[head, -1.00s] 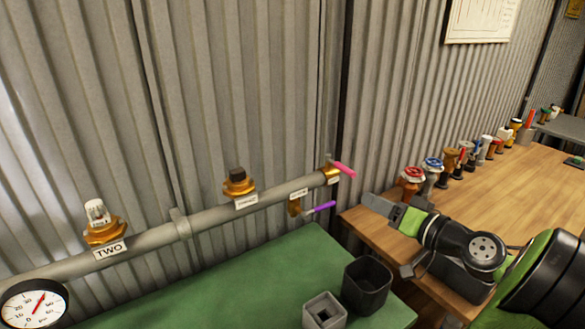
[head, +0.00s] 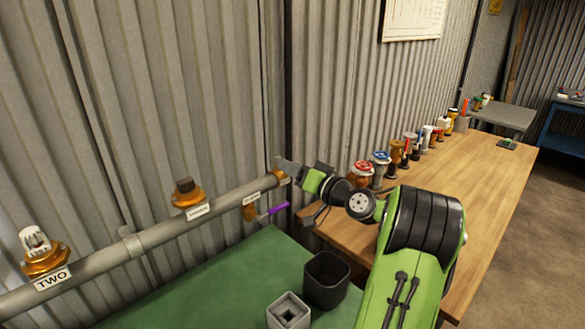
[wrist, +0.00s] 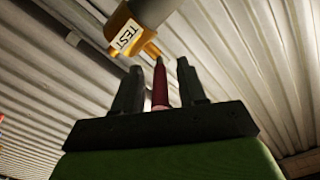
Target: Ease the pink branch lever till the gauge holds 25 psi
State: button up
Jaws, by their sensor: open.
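The pink branch lever (wrist: 160,92) shows dark red in the wrist view, extending from a brass valve (wrist: 120,27) with a "TEST" label. My gripper (wrist: 158,68) is open, with one finger on either side of the lever and gaps visible. In the head view my gripper (head: 287,169) is at the right end of the grey pipe (head: 160,229) and hides the pink lever. A purple lever (head: 278,208) hangs just below the pipe end.
A wooden table (head: 480,185) with several valves stands right. Corrugated wall (head: 190,90) is close behind the pipe.

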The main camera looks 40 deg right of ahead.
jog(key=shift+w, duration=0.25)
grip_shut()
jog(key=shift+a+h, duration=0.15)
jog(key=shift+h, duration=0.15)
jog(key=a+m+h, duration=0.1)
jog(key=m+h, duration=0.1)
jog(key=m+g+h+p, duration=0.1)
jog(key=m+h, duration=0.1)
jog(key=h, duration=0.1)
jog(key=a+m+g+h+p, duration=0.1)
jog(key=m+h, duration=0.1)
jog(key=h, duration=0.1)
jog(key=shift+w+a+r, duration=0.1)
jog(key=shift+w+a, duration=0.2)
jog(key=shift+w, duration=0.05)
jog(key=shift+h, duration=0.5)
